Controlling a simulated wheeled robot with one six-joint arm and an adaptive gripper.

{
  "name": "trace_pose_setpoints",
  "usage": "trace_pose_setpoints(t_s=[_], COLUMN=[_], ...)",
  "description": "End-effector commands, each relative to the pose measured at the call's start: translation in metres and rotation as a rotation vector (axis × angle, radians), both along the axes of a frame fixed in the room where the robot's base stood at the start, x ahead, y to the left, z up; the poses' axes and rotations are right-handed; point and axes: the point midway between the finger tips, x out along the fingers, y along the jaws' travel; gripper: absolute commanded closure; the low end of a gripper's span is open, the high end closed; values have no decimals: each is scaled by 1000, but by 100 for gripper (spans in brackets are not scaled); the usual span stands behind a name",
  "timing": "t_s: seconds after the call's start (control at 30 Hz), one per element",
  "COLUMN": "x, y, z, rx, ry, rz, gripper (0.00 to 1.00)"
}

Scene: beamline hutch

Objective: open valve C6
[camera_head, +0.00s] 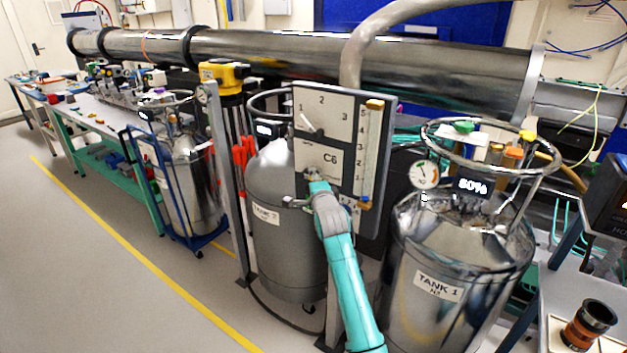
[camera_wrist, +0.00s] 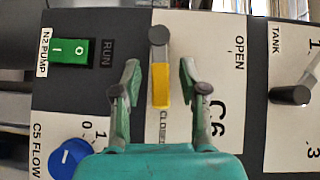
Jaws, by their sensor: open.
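The C6 valve shows in the wrist view as a grey lever with a yellow end (camera_wrist: 160,86), on a white plate marked OPEN and C6. The yellow end points at the partly covered CLOSED label. My gripper (camera_wrist: 160,75) is open, with one finger on each side of the lever and a visible gap on both sides. In the head view my gripper (camera_head: 316,182) is at the panel, just below the C6 label (camera_head: 329,159), and hides most of the lever.
The panel (camera_head: 318,95) also carries a 1-2-3 tank selector (camera_wrist: 290,95), a green N2 pump switch (camera_wrist: 68,50) and a blue C5 flow knob (camera_wrist: 68,157). Tank 1 (camera_head: 440,310) stands right of my arm; another tank (camera_head: 280,240) stands behind it at left. Open floor lies left.

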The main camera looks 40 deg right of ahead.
Motion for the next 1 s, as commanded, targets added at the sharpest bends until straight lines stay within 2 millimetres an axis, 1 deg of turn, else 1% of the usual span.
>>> trace_pose_setpoints(t_s=[0.3, 0.37, 0.4, 0.47, 0.5, 0.8, 1.0], x=[2, 2, 2, 2, 2, 2, 2], y=[-1, -1, -1, -1, -1, -1, -1], z=[0, 0, 0, 0, 0, 0, 3], rx=[0, 0, 0, 0, 0, -2, -19], ry=[0, 0, 0, 0, 0, 4, 51], rz=[0, 0, 0, 0, 0, 0, 0], gripper=[57, 72, 82, 97, 100, 100, 100])
